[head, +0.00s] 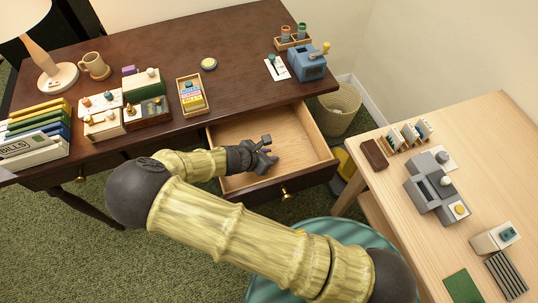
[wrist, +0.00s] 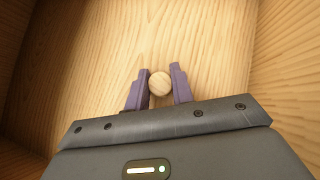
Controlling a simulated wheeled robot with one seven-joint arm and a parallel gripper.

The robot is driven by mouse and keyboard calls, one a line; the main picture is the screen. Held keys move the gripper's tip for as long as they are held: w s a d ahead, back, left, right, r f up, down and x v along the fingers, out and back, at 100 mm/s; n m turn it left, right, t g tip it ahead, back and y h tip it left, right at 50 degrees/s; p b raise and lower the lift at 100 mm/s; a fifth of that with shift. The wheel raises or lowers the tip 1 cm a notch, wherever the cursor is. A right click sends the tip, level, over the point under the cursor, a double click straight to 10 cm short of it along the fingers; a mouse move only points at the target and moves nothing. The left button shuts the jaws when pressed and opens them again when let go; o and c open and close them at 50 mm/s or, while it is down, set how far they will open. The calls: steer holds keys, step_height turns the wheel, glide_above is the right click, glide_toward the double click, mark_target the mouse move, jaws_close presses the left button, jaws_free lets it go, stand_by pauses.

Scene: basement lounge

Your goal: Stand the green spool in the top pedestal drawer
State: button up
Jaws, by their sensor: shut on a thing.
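The open drawer (head: 245,132) of the dark desk has a pale wood inside and a brass knob on its front. I cannot tell whether the spool touches the floor. In the head view my gripper hides the spool.
The dark desktop (head: 150,42) holds a lamp, mug, boxes, a card tray (head: 192,96), a blue sharpener (head: 307,62) and a rack of spools (head: 293,38). A pale table (head: 465,130) stands right, a teal stool (head: 335,235) in front. The drawer's left part looks empty.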

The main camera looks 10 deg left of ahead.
steer(key=o, duration=0.9)
steer(key=shift+o, duration=0.2)
steer(key=shift+r, duration=0.1)
steer(key=p+v, duration=0.1)
steer(key=v, duration=1.1)
steer(key=shift+p, duration=0.4)
